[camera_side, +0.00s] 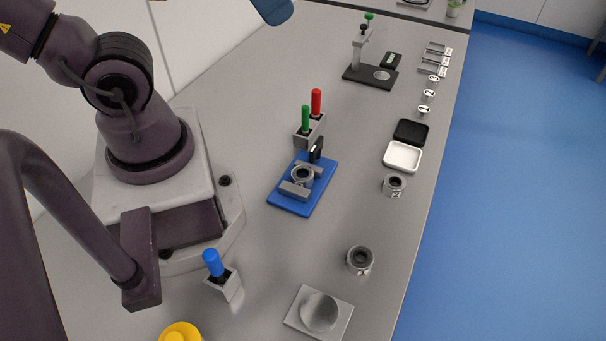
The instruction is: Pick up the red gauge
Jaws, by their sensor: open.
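The red gauge (316,101) is an upright red-handled piece in a grey holder block (311,136) near the middle of the grey bench. A green-handled gauge (306,117) stands beside it in the same block, just to its lower left. The lower parts of both are hidden in the block. My gripper does not show in this view, and nothing is seen touching the red gauge.
A blue plate with a fixture (290,203) lies just below the holder. A blue-handled piece (213,263) stands in another block. Grey rings (360,259), a white tray (402,156) and a black stand (354,74) occupy the bench. Bare bench lies right of the holder.

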